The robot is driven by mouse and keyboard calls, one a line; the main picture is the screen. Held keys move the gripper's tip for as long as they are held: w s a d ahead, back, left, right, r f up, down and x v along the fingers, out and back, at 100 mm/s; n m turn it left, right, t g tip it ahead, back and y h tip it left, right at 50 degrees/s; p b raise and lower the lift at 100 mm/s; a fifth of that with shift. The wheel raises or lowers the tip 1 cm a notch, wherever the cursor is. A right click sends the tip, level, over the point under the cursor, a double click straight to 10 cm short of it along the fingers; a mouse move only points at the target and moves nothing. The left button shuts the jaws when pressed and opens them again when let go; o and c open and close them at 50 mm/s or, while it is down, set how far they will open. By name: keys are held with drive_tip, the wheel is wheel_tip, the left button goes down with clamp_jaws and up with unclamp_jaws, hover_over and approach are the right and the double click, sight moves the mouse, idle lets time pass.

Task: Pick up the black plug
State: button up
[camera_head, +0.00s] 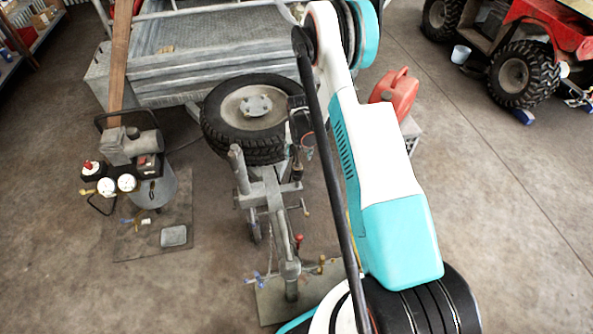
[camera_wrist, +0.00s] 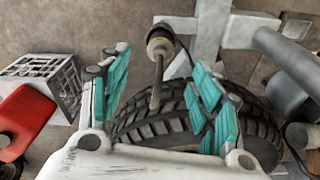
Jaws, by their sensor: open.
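The black plug (camera_wrist: 160,40) shows in the wrist view as a short dark round body with a paler ring and a thin stem toward me. It is beside the grey trailer frame (camera_wrist: 212,30). My gripper (camera_wrist: 158,72) is open, with one teal finger on each side of the stem. No contact with the plug is visible, and the depth between them is hard to judge. In the head view a small dark piece, apparently the plug (camera_head: 297,172), hangs beside the grey trailer drawbar (camera_head: 268,190). My arm hides part of that area.
A spare tyre (camera_head: 253,110) lies close to the plug and also fills the lower wrist view (camera_wrist: 150,125). A red fuel can (camera_head: 398,92) stands on a pale crate (camera_wrist: 45,72). A compressor (camera_head: 150,180) stands left. A red quad (camera_head: 540,40) is at back right; the right floor is open.

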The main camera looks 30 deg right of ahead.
sight(297, 163)
drive_tip(key=f+b, duration=0.1)
drive_tip(key=f, duration=0.2)
drive_tip(key=w+f+b, duration=0.1)
drive_tip(key=f+b, duration=0.1)
drive_tip(key=f, duration=0.2)
drive_tip(key=f+b, duration=0.1)
drive_tip(key=f, duration=0.2)
drive_tip(key=shift+w+d+f, duration=0.2)
drive_tip(key=shift+d+f, duration=0.05)
drive_tip(key=shift+f, duration=0.05)
drive_tip(key=c, duration=1.2)
